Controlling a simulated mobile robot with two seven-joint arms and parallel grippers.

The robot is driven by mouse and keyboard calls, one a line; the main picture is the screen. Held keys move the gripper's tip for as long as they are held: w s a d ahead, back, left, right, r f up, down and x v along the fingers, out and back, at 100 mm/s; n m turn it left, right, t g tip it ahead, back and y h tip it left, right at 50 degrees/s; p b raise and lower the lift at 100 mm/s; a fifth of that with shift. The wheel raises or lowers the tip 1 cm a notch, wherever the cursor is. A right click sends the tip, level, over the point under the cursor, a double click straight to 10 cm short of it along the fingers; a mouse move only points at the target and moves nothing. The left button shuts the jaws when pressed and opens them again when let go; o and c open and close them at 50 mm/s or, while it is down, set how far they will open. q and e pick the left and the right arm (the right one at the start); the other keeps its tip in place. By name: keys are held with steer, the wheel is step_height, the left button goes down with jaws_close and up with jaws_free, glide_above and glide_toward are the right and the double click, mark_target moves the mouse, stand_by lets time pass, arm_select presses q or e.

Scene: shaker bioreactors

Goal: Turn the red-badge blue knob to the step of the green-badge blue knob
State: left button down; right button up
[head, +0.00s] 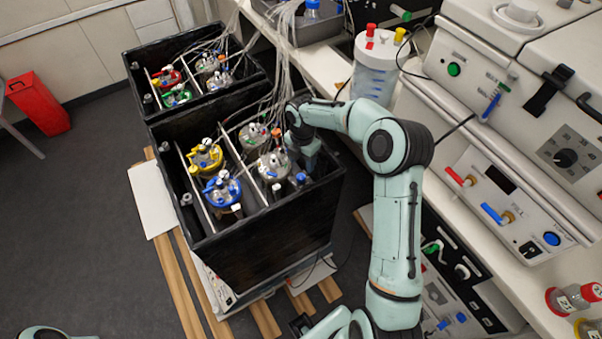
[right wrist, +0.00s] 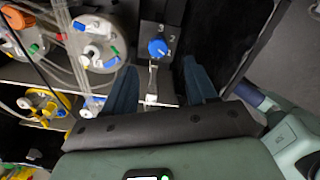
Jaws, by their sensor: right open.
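In the right wrist view a blue knob (right wrist: 158,48) sits on a grey plate marked 3, 2 and 1. I cannot tell which number it points to, and no badge colour shows beside it. My right gripper (right wrist: 160,82) is open, its two dark fingers spread, with the knob beyond the tips and between their lines. In the head view my right arm reaches over the right side of the near black box (head: 265,250). Its gripper (head: 308,163) points down into the box, with the tips hard to make out. I cannot identify the red-badge or green-badge knob.
The box holds several vessels, with a yellow-topped one (head: 205,156) and a blue-topped one (head: 222,188) at left. Tubes hang over them. A second black box (head: 150,58) stands behind. A white bench with instruments (head: 500,175) lies at right.

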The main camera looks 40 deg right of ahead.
mark_target(301, 176)
steer(key=f, duration=0.8)
steer(key=shift+w, duration=0.2)
steer(key=c, duration=1.1)
